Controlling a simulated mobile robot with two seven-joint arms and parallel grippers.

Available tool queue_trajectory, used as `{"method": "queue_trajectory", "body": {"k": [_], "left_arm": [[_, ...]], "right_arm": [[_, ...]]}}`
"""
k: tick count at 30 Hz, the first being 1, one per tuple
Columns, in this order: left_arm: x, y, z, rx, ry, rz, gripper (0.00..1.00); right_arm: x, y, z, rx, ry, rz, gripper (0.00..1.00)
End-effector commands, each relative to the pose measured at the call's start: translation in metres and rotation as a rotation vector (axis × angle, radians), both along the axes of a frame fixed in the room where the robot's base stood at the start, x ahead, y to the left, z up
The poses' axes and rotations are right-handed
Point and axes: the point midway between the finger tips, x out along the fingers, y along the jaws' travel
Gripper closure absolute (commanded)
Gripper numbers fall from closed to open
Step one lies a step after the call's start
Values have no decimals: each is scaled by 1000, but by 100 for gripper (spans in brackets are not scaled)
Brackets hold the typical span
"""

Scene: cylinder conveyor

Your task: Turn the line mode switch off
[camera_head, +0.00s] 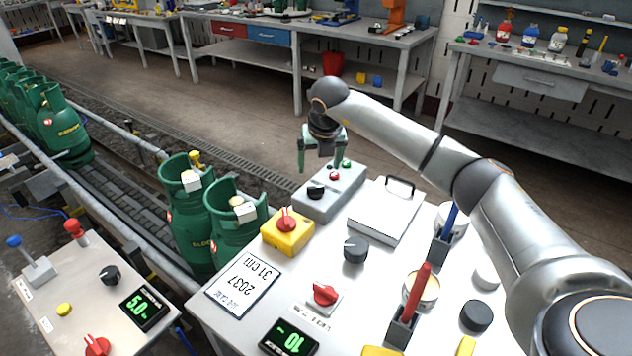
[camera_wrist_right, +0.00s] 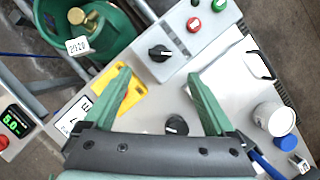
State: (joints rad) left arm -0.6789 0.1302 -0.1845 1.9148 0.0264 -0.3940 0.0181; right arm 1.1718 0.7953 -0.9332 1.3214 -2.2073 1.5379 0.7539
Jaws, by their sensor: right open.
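A grey control box (camera_head: 325,205) stands at the back edge of the light table. It carries a black rotary knob (camera_head: 316,191), which looks like the line mode switch, with a red button (camera_head: 334,176) and a green button (camera_head: 347,164) in a row. My right gripper (camera_head: 321,160) is over the far side of this box with its green fingers apart and empty. In the right wrist view the knob (camera_wrist_right: 160,53) shows just beyond the gap between the fingertips (camera_wrist_right: 159,74), apart from them. Its label is too small to read. My left gripper is out of view.
A yellow box with a red knob (camera_head: 287,223), another black knob (camera_head: 355,250) and a white lidded case (camera_head: 383,215) stand near the grey box. Green gas cylinders (camera_head: 237,220) stand close on the left.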

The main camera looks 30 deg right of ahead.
Motion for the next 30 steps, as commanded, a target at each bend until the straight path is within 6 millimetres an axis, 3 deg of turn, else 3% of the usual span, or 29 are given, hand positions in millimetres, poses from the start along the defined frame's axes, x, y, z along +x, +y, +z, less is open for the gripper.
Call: {"method": "queue_trajectory", "body": {"k": [9,15,30], "left_arm": [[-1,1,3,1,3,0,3],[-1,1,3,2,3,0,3],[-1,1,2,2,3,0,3]], "right_arm": [[23,-9,-61,1,3,-1,10],[33,-13,-87,1,2,0,10],[37,-16,-99,0,0,1,10]]}}
